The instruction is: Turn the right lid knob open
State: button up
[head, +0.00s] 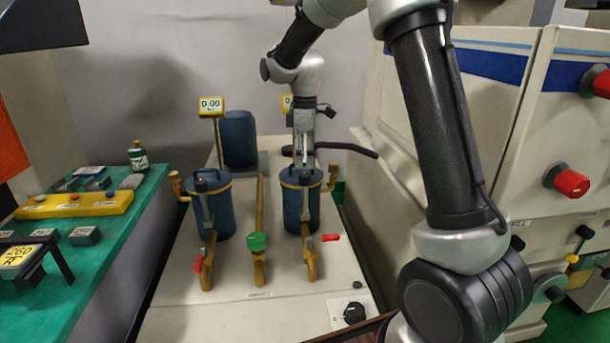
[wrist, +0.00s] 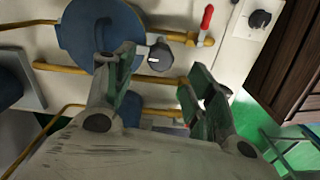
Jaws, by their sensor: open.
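The right blue canister (head: 299,210) stands on the pale bench, with its blue lid (wrist: 88,30) at upper left in the wrist view. A dark round knob with a light pointer mark (wrist: 160,58) shows beside the lid's edge in the wrist view. In the head view, a small dark lid knob (head: 305,178) sits at the lid's front. My gripper (head: 305,155) is above this canister, pointing down. In the wrist view my gripper (wrist: 162,72) is open and empty, its green-padded fingertips on either side of the knob, apart from it.
The left blue canister (head: 209,208) stands beside it. Brass pipes carry a green valve (head: 257,242) and a red handle (head: 330,237). A black dial (head: 354,312) is at the bench front. A green table (head: 95,258) is left; a white machine stands right.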

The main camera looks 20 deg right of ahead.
aim_at(305, 175)
notch_tip(305, 175, down, 6)
jog(key=shift+f, duration=0.1)
jog(key=c, duration=1.1)
